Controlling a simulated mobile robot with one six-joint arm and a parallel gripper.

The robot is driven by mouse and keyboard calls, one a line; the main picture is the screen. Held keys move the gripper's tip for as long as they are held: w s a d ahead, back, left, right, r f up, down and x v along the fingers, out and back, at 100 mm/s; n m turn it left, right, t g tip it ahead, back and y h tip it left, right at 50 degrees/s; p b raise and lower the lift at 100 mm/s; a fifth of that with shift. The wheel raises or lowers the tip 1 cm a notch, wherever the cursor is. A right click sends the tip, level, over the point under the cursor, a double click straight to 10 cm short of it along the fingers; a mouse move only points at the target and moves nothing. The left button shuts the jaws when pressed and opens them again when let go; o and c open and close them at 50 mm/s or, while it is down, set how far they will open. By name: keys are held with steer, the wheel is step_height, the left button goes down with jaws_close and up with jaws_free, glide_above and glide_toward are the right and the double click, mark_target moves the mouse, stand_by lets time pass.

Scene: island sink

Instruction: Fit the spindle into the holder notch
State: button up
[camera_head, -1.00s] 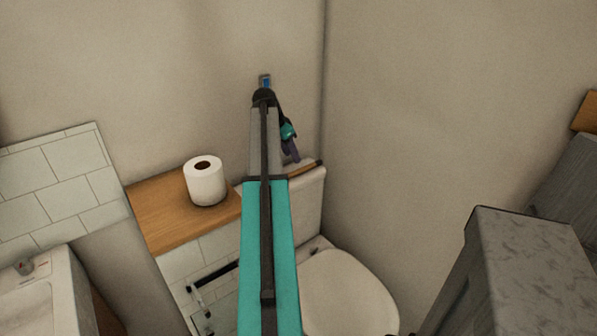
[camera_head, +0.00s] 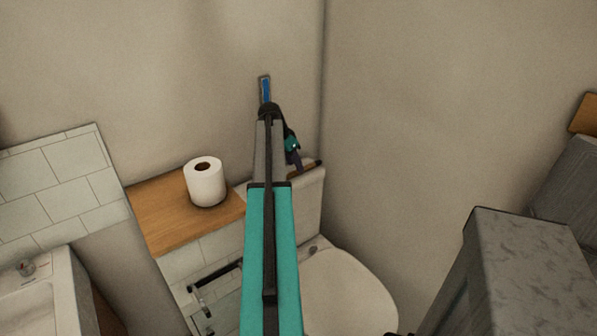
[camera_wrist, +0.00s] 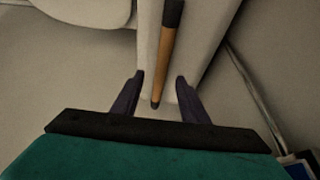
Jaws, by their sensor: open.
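The spindle (camera_wrist: 164,52) is a thin wooden rod with dark ends. It lies on the pale cistern top (camera_head: 314,192), and its end (camera_head: 309,166) shows just right of my gripper in the head view. My gripper (camera_wrist: 157,86) is open, with its two purple fingers on either side of the spindle's near part in the wrist view. I cannot tell whether they touch it. In the head view my gripper (camera_head: 297,161) is small and partly behind my arm. The holder (camera_head: 211,283), with dark and metal parts, is on the tiled front below the wooden shelf. Its notch is too small to make out.
A white paper roll (camera_head: 205,182) stands on the wooden shelf (camera_head: 165,212), left of my arm. The toilet (camera_head: 345,293) is below the cistern. A wall corner is close on the right. A narrow blue framed thing (camera_head: 265,89) is on the wall behind my arm.

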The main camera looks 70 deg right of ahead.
steer(key=shift+x, duration=1.65)
jaws_close()
